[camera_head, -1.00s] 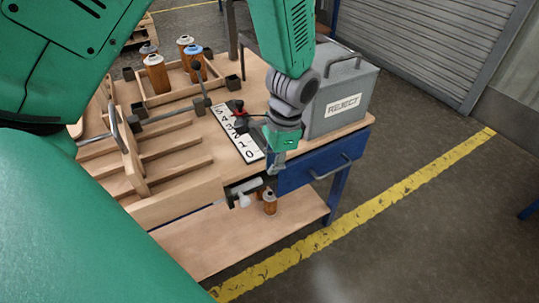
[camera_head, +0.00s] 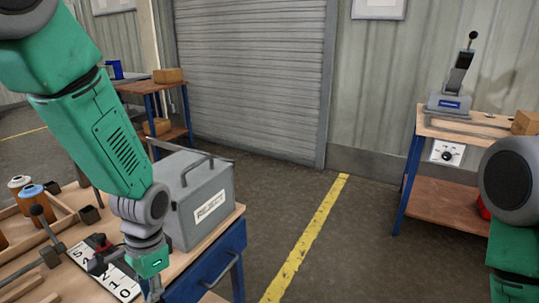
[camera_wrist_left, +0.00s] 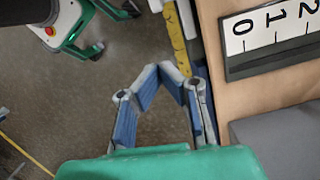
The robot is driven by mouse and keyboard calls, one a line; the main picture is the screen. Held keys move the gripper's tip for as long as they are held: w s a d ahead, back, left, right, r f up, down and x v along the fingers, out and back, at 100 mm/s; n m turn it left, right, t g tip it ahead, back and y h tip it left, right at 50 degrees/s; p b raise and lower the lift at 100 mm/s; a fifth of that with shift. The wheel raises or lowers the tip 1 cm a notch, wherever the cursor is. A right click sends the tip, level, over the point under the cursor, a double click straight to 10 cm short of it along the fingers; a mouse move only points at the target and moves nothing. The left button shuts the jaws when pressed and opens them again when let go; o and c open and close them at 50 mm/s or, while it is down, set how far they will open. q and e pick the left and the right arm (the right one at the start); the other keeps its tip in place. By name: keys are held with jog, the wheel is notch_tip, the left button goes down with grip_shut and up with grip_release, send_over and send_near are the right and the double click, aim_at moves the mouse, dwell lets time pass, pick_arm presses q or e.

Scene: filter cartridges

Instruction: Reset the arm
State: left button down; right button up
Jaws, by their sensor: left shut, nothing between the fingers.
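My left arm, green with grey joints, comes in from the left in the head view. My left gripper (camera_head: 154,290) hangs pointing down by the bench's front edge, below the grey REJECT box and right of the numbered strip. Its lower end is close to the bottom picture edge. In the left wrist view the blue-padded fingers (camera_wrist_left: 161,72) come together at their tips, with nothing between them. Part of my right arm (camera_head: 512,210) shows at the right edge of the head view; its gripper is outside the picture.
The REJECT box (camera_head: 194,200) stands on the wooden bench beside the numbered strip (camera_head: 103,270). Orange-brown cartridges (camera_head: 37,201) stand in a tray at left. A second bench (camera_head: 470,127) with a press-like device stands at right. The floor (camera_head: 325,255) between is open.

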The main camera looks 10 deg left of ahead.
pick_arm(q)
jog(key=s+f+n+t+h, duration=0.1)
jog(key=s+f+n, duration=0.4)
jog(key=s+f, duration=1.3)
jog(key=shift+s+t, duration=0.7)
jog(key=shift+s, duration=0.15)
jog(key=shift+a, duration=0.15)
